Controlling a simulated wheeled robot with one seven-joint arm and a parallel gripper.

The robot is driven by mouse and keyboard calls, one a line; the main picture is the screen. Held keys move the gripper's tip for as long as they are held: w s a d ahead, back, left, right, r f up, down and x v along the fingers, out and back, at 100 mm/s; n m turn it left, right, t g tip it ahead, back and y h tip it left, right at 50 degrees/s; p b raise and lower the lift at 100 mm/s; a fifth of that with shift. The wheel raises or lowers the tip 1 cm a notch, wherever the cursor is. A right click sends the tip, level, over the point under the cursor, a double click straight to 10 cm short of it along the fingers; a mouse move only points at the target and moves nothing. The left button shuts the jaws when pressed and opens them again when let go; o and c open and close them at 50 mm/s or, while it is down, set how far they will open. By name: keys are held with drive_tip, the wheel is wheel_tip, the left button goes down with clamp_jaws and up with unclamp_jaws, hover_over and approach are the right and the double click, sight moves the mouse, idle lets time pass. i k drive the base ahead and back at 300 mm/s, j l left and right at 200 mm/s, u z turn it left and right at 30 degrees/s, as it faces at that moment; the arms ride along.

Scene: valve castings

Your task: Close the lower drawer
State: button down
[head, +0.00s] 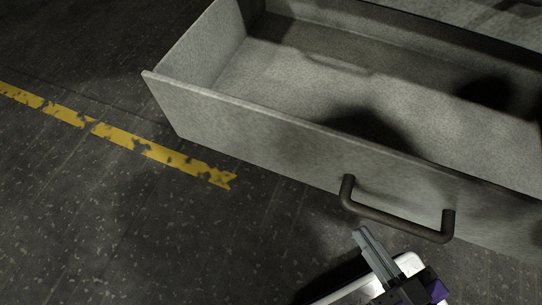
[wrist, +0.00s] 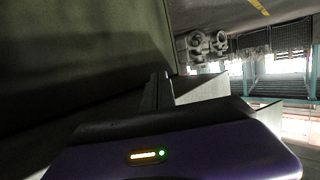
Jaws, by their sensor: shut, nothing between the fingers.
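The lower drawer (head: 270,128) is a grey, speckled open box, pulled out, in the head view. A dark bar handle (head: 395,222) is fixed on its front panel. My gripper (head: 358,234) is shut and empty. Its fingertips are just below the handle in the head view, in front of the drawer's front panel; whether they touch anything I cannot tell. In the wrist view my gripper (wrist: 160,88) points at a large dark greenish surface filling the left side, which I cannot identify for certain.
The drawer's inside shows only shadows, no objects. A worn yellow line (head: 120,136) runs over the dark floor at left, where there is free room. In the wrist view, grey valve castings (wrist: 200,45) and a teal-framed structure (wrist: 280,75) stand farther off.

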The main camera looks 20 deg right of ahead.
sight(422, 128)
drive_tip(key=k+j, duration=0.15)
drive_tip(key=j, duration=0.2)
drive_tip(key=k+j, duration=0.1)
drive_tip(key=j, duration=0.2)
drive_tip(key=k+j+u, duration=0.1)
drive_tip(key=j, duration=0.25)
drive_tip(key=k+j, duration=0.15)
drive_tip(key=j, duration=0.2)
